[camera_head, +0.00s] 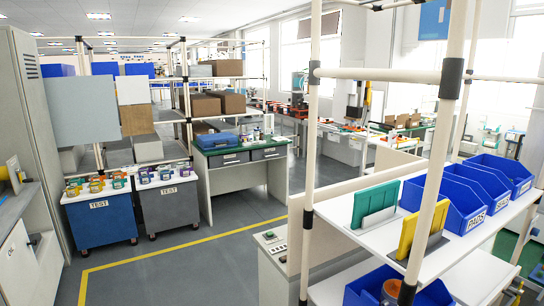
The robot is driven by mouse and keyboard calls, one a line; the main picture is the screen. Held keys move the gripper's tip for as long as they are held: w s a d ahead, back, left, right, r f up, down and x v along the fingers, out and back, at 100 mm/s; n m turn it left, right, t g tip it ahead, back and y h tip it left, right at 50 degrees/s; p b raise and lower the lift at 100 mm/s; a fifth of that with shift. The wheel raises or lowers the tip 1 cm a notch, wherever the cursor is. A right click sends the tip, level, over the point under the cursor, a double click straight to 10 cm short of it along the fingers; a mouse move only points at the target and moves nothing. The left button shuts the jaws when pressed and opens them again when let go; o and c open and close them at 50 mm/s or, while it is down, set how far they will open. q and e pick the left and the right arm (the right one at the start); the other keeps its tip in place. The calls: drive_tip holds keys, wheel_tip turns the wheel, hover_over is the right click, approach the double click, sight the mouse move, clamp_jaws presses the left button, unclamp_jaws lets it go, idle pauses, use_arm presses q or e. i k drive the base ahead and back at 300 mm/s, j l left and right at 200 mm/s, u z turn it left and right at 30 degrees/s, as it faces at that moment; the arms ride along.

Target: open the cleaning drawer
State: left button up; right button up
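A green-topped workbench (248,146) stands at mid-distance, left of centre. It has two grey drawers side by side under its top, a left drawer (229,159) and a right drawer (269,152). Both look shut. Each seems to carry a small label, too small to read, so I cannot tell which one is the cleaning drawer. Neither of my grippers shows in this view.
Two carts marked TEST, one blue (101,217) and one grey (163,207), stand left of the workbench. A pipe-frame rack (307,150) with blue bins (445,207) is close on the right. Grey floor (190,265) with a yellow line is clear between.

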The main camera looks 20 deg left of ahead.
sight(257, 154)
drive_tip(key=i+j+u, duration=0.5)
drive_tip(key=j, duration=0.3)
drive_tip(key=i+j+u, duration=0.45)
drive_tip(key=j, duration=0.3)
drive_tip(key=i+j+u, duration=0.5)
drive_tip(key=i+j, duration=0.1)
drive_tip(key=i, duration=0.45)
drive_tip(key=i+j+z, duration=0.1)
drive_tip(key=i, duration=0.45)
drive_tip(key=i+j, duration=0.15)
drive_tip(key=i, duration=0.35)
drive_tip(key=i+l+z, duration=0.2)
drive_tip(key=i+z, duration=0.15)
drive_tip(key=i, duration=0.35)
drive_tip(key=i+z, duration=0.4)
drive_tip(key=i, duration=0.3)
drive_tip(key=i+j+z, duration=0.15)
drive_tip(key=i+z, duration=0.2)
drive_tip(key=i, duration=0.35)
drive_tip(key=i+z, duration=0.2)
drive_tip(key=i, duration=0.4)
drive_tip(key=i+z, duration=0.25)
drive_tip(key=i, duration=0.3)
drive_tip(key=i+j+z, duration=0.2)
drive_tip(key=i, duration=0.4)
drive_tip(key=i+j+z, duration=0.25)
drive_tip(key=i, duration=0.3)
drive_tip(key=l, duration=0.1)
